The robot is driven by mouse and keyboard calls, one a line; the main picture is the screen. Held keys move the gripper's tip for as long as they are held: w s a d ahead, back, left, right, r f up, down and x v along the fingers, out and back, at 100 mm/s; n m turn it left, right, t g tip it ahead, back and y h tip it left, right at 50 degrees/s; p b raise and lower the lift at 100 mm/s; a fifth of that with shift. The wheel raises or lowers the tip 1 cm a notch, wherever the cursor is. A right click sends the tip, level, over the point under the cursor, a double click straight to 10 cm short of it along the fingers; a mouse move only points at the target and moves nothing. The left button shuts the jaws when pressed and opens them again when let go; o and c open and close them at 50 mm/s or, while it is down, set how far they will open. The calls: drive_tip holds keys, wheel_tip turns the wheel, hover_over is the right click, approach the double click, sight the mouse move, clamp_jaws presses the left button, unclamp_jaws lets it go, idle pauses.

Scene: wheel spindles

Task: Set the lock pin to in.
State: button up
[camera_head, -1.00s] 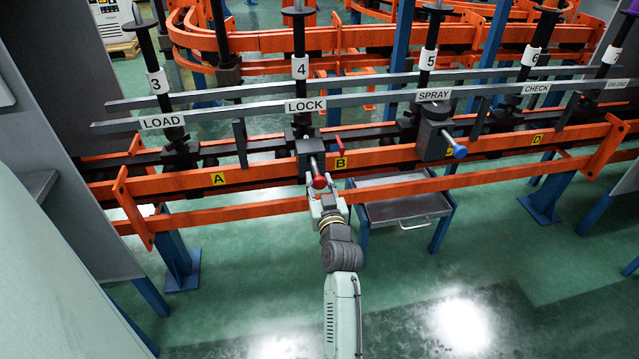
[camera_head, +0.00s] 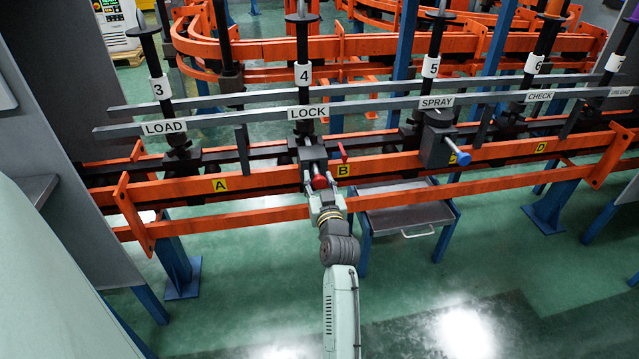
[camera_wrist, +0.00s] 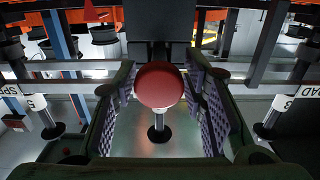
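The lock pin has a red knob (camera_head: 320,182) on a silver shaft. It sticks out toward me from a dark block (camera_head: 312,153) below the LOCK sign (camera_head: 307,112). A short length of shaft shows between block and knob. My gripper (camera_head: 326,200) is at the knob, reaching up from below in the head view. In the wrist view, the red knob (camera_wrist: 160,85) sits between the two open, padded fingers. A gap shows on each side of it. The knob hides the shaft behind it there.
A small red-tipped lever (camera_head: 343,152) stands right of the block. A blue-knobbed pin (camera_head: 461,157) is under the SPRAY sign (camera_head: 436,102). Orange rails (camera_head: 260,212) run across, with a grey tray (camera_head: 405,215) below right. The green floor in front is clear.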

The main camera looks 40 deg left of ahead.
drive_tip(key=shift+o, duration=1.2)
drive_tip(key=v, duration=1.2)
